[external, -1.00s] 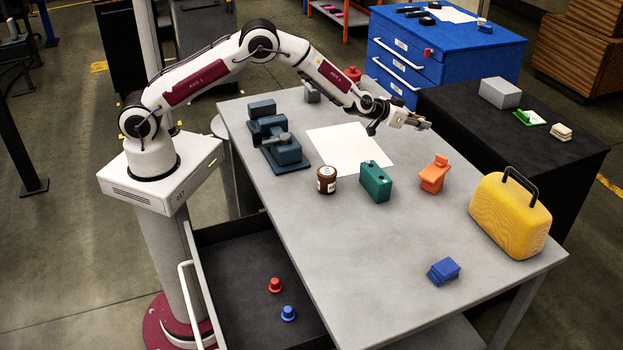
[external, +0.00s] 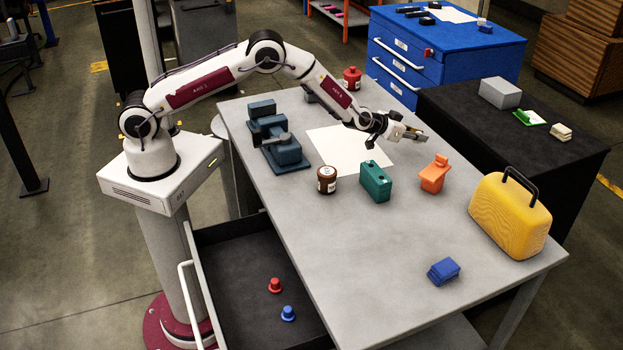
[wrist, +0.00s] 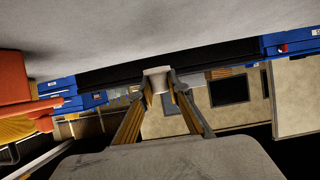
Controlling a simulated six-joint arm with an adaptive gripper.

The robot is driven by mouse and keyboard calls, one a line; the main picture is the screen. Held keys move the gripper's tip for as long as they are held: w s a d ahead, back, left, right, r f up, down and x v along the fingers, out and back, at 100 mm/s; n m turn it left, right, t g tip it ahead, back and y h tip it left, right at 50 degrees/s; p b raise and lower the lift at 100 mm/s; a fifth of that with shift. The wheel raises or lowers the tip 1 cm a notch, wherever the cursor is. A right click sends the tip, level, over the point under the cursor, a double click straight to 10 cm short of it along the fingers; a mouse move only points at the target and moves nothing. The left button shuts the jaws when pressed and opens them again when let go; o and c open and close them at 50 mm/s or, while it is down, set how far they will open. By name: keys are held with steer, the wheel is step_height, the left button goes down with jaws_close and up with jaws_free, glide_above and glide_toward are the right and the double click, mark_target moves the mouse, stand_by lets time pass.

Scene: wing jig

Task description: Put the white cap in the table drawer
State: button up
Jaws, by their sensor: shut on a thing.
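My gripper (external: 422,136) is over the far part of the grey table, to the right of the white sheet. In the wrist view my gripper (wrist: 160,92) is shut on the white cap (wrist: 157,73), a small pale piece with a wider rim held between the fingertips. In the external view the cap is too small to make out at the fingertips. The table drawer (external: 232,262) is pulled open at the lower left, below the tabletop. A red cap (external: 275,285) and a blue cap (external: 288,313) stand inside it.
On the table (external: 350,270) are a teal vise (external: 283,150), a brown jar (external: 326,180), a green block (external: 376,181), an orange piece (external: 434,174), blue blocks (external: 443,271) and a yellow case (external: 510,215). The table's near middle is clear.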

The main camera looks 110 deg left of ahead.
mark_target(415, 153)
steer(key=shift+f, duration=0.1)
steer(key=shift+f, duration=2.2)
steer(key=shift+f, duration=0.15)
steer(key=o, duration=0.8)
steer(key=shift+v, duration=0.9)
steer(key=shift+s+f+v, duration=0.1)
steer(key=shift+v, duration=0.7)
steer(key=shift+s+f+v, duration=0.1)
steer(key=shift+v, duration=2.05)
